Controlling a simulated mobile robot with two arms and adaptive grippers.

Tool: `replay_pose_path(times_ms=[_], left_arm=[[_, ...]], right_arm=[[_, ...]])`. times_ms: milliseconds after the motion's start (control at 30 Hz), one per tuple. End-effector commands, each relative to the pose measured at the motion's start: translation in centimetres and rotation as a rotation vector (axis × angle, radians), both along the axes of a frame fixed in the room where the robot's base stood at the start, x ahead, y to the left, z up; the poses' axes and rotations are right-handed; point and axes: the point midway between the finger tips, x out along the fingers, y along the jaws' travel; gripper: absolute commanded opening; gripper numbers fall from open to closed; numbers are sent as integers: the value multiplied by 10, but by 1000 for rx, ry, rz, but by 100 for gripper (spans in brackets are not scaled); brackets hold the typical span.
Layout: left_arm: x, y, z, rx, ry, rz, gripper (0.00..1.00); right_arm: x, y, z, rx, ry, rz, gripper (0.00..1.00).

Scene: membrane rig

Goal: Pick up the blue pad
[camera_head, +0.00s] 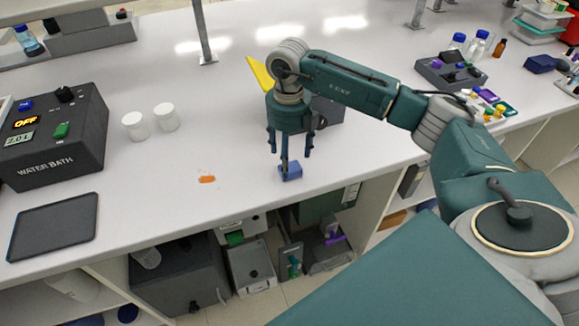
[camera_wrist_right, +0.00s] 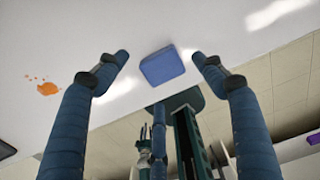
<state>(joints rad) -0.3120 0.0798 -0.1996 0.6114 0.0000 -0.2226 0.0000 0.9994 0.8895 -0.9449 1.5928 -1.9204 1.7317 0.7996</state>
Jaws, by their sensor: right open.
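The blue pad (camera_head: 291,172) is a small block near the front edge of the white bench in the head view. It also shows in the right wrist view (camera_wrist_right: 162,66), in line with the gap between the two fingertips. My right gripper (camera_head: 289,150) is open and points down over the pad, with one finger passing in front of it in the head view. In the right wrist view, my right gripper (camera_wrist_right: 160,58) has a finger on each side of the pad, with visible space between. I cannot tell the exact height left above the bench. My left gripper is out of view.
An orange stain (camera_head: 207,179) lies left of the pad. Two white jars (camera_head: 150,122), a water bath (camera_head: 55,135) and a dark tablet (camera_head: 52,226) are further left. A yellow item (camera_head: 260,73) and a dark box (camera_head: 330,112) are partly hidden behind my right gripper.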

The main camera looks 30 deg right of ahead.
Motion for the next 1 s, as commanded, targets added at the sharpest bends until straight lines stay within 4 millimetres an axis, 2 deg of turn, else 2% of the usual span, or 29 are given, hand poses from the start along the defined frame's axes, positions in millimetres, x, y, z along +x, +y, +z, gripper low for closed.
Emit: replay_pose_path(times_ms=[33,100,167,267,467,567,700,1000], left_arm=[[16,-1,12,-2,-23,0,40],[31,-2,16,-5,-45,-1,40],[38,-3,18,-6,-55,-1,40],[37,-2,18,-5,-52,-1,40],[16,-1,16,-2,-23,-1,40],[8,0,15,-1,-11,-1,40],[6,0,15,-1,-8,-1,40],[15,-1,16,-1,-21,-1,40]], right_arm=[[-4,-1,-4,-1,6,-1,69],[-4,-1,-16,0,5,-1,69],[-3,-1,-23,1,3,-1,69],[-3,-1,-30,0,2,0,69],[-2,-1,-32,1,0,1,69],[-2,-1,-32,1,0,1,53],[-2,-1,-31,1,0,1,25],[-2,-1,-31,1,0,1,25]])
